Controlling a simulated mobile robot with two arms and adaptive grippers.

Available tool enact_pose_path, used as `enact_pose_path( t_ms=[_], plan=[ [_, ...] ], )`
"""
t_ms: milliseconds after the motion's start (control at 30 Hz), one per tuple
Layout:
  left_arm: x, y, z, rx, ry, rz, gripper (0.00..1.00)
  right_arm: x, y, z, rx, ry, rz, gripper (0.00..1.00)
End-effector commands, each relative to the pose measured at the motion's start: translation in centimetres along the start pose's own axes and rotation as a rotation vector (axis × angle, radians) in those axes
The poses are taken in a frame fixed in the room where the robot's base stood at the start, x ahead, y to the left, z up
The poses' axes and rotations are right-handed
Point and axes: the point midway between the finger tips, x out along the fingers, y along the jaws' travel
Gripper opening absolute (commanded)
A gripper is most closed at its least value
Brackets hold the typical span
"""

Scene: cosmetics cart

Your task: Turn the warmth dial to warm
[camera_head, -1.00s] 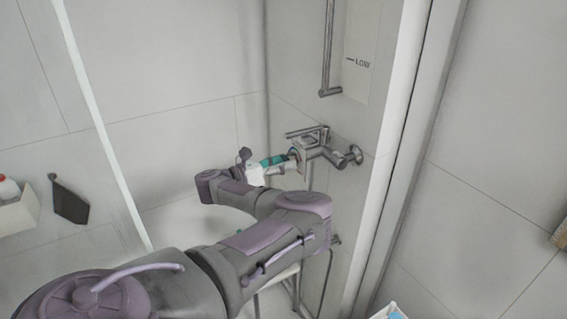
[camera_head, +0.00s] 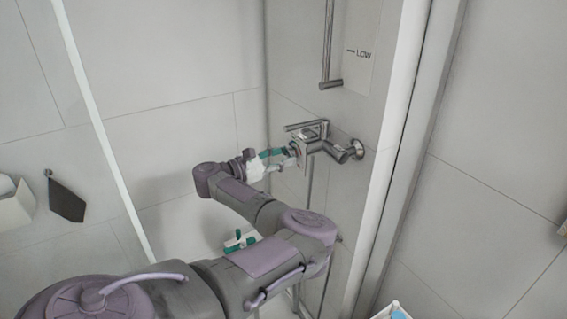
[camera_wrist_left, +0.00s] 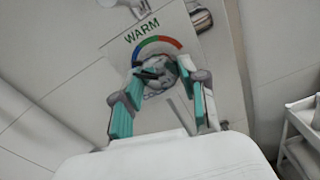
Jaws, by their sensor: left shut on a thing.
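The warmth dial (camera_wrist_left: 160,74) shows in the left wrist view on a pale plate, under the word WARM and a blue, green and red arc. Lettering below it is partly covered. A dark bar lies across the dial's face; its exact setting is unclear. My left gripper (camera_wrist_left: 156,92) has its teal fingers on either side of the dial, shut on it. In the head view my left gripper (camera_head: 272,160) reaches the plate at the metal mixer (camera_head: 318,145) on the wall. A teal and white piece, apparently my right gripper (camera_head: 240,241), shows partly behind my left arm.
A vertical metal bar (camera_head: 329,45) and a plate marked LOW (camera_head: 362,52) are above the mixer. A glass edge (camera_head: 107,140) stands left of my arm. A dark hanging item (camera_head: 66,201) is at the far left. A white cart (camera_wrist_left: 302,130) shows at the wrist view's right.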

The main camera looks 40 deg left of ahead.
Motion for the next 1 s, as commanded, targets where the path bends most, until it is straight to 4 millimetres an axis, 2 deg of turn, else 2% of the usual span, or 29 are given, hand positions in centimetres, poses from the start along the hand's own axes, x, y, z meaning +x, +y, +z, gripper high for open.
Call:
enact_pose_path(
  t_ms=[33, 600, 1000],
  plan=[
    [0.0, -0.1, -0.5, 0.049, 0.002, 0.0, 0.08, 0.9, 0.1, 0.1, 0.0, 0.0, 0.001, 0.4],
    [0.0, -0.1, -0.6, 0.59, 0.001, -0.001, 0.08, 6.9, 0.0, 0.7, -0.001, -0.001, 0.002, 0.4],
    [0.0, 0.0, -0.3, 0.882, 0.0, 0.0, 0.08, 10.3, -0.1, 1.0, -0.001, -0.001, 0.001, 0.4]
  ],
)
